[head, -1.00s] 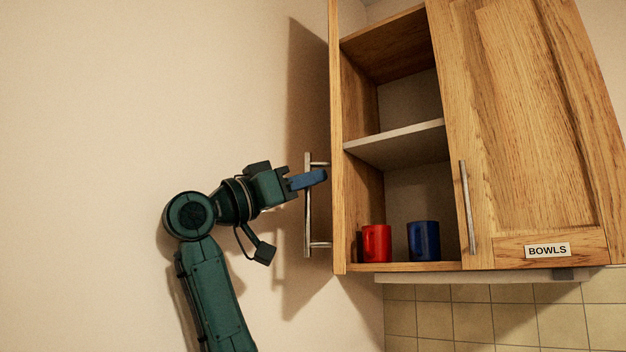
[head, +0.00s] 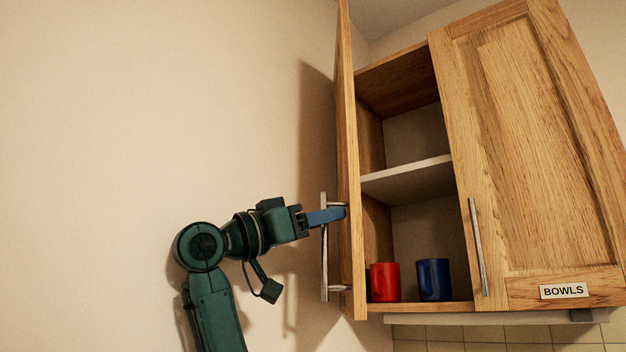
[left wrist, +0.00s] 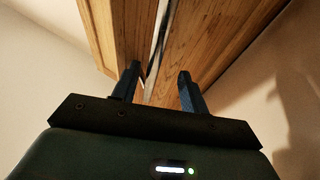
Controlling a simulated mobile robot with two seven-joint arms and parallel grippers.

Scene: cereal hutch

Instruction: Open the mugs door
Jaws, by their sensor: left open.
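The left cupboard door (head: 345,170) stands swung wide open and shows almost edge-on in the head view. Its outer face, with a metal bar handle (head: 324,265), is toward the left wall. My left gripper (head: 332,215) is at the upper part of this handle, its blue fingers reaching toward the door. In the left wrist view the fingers (left wrist: 158,85) are spread apart, with the metal handle (left wrist: 158,40) in line with the gap between them; contact cannot be told. A red mug (head: 385,282) and a blue mug (head: 433,280) stand on the cupboard floor. My right gripper is out of view.
The closed door labelled BOWLS (head: 530,160) with its own bar handle (head: 478,245) covers the right side of the cupboard. A shelf (head: 405,180) spans the open compartment above the mugs. The wall (head: 130,120) is close on the left.

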